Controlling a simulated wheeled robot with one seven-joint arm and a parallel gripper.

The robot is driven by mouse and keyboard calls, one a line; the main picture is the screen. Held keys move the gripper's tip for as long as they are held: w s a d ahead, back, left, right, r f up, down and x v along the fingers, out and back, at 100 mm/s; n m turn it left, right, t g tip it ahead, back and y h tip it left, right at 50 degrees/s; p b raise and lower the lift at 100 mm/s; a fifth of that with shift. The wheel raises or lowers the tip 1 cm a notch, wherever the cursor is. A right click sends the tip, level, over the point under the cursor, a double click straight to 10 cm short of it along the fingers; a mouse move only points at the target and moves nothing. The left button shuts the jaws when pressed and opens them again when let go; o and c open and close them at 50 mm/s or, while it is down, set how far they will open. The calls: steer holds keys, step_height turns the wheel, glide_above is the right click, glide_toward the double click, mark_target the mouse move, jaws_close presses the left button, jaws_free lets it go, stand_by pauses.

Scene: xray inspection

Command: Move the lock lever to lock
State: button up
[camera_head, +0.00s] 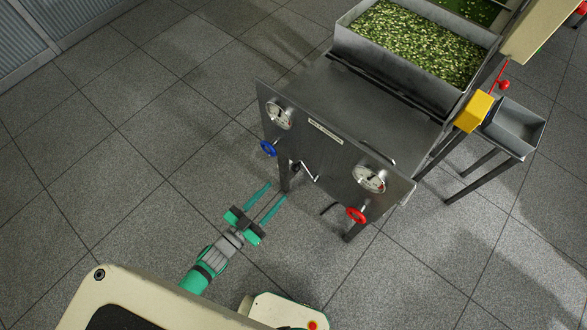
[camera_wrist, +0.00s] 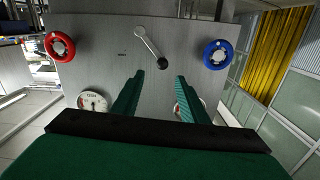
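The lock lever (camera_head: 309,172) is a short metal arm with a dark knob on the front of a grey steel panel (camera_head: 335,160). In the wrist view, where the panel appears upside down, the lever (camera_wrist: 150,45) slants from its pivot at upper left to its black knob at lower right. A tiny label (camera_wrist: 122,54) beside it is too small to read. My gripper (camera_head: 275,192) is open and empty, its two teal fingers pointing at the panel. In the wrist view, the fingertips (camera_wrist: 160,75) straddle the line to the knob, apparently short of it.
A blue handwheel (camera_head: 268,148) and a red handwheel (camera_head: 356,215) flank the lever. Two dial gauges (camera_head: 279,115) (camera_head: 370,178) are on the panel. A bin of green pieces (camera_head: 338,40), a yellow box (camera_head: 474,112) and a grey tray (camera_head: 518,124) stand behind. Floor at left is clear.

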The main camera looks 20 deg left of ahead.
mark_target(293, 171)
steer(key=x, duration=1.1)
steer(key=shift+w+a+r, duration=0.1)
steer(key=shift+w+a, duration=0.05)
steer(key=shift+w, duration=0.15)
steer(key=shift+c, duration=0.4)
jaws_close()
